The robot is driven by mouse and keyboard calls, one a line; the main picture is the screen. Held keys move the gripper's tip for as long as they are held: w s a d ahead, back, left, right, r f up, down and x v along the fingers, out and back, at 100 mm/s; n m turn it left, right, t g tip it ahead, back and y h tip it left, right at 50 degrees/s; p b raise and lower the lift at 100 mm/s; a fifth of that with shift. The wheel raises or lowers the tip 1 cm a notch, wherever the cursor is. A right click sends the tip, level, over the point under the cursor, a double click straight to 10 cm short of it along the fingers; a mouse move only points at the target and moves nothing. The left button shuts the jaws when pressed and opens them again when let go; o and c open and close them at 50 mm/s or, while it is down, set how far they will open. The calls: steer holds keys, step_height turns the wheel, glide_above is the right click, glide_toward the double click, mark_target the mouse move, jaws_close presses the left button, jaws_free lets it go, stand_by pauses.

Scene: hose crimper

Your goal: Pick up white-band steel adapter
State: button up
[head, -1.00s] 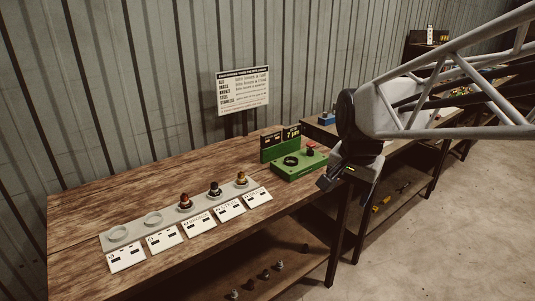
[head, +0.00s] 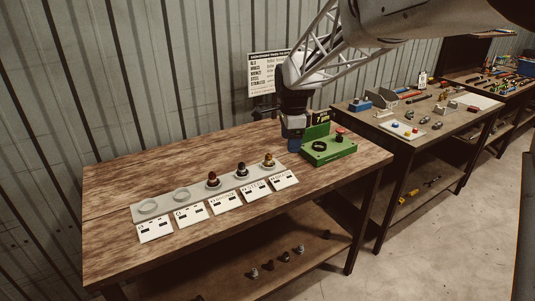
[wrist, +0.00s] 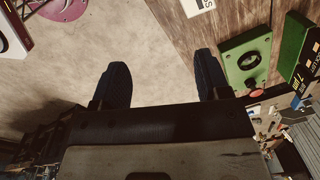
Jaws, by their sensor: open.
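Several small adapters stand in view. Three stand upright in a grey strip (head: 165,203) on the wooden bench: a reddish-brown one (head: 213,179), a dark one (head: 242,169) and a brass-toned one (head: 268,160). More small fittings (head: 284,257) stand on the shelf below. They are too small to tell which has a white band. My gripper (head: 292,149) hangs beside the green crimper, right of the strip and away from the adapters. In the wrist view my gripper (wrist: 163,80) is open and empty, its two dark fingers wide apart over floor and bench edge.
The green crimper (head: 330,151) stands at the bench's right end, also in the wrist view (wrist: 247,61). White cards (head: 225,201) lie before the strip. A sign (head: 268,72) hangs on the wall. Another bench (head: 425,111) with tools stands to the right. The bench's left part is clear.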

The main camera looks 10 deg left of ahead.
mark_target(241, 163)
steer(key=w+a+f+m, duration=0.1)
steer(key=w+a+f, duration=0.1)
steer(key=a, duration=0.4)
steer(key=w+a+f+m, duration=0.2)
steer(key=w+a+f, duration=0.1)
steer(key=a, duration=0.3)
steer(key=w+a+f+m, duration=0.1)
steer(key=w+a+f, duration=0.1)
steer(key=a+f, duration=0.3)
steer(key=shift+w+a+f+m+g, duration=0.15)
steer(key=shift+a+m+g, duration=0.25)
steer(key=shift+a, duration=0.35)
steer(key=shift+f, duration=1.25)
steer(key=shift+s+f, duration=0.15)
steer(key=shift+f, duration=1.15)
steer(key=shift+s+f, duration=0.1)
steer(key=shift+f, duration=1.2)
steer(key=c, duration=1.1)
steer(key=shift+o, duration=0.2)
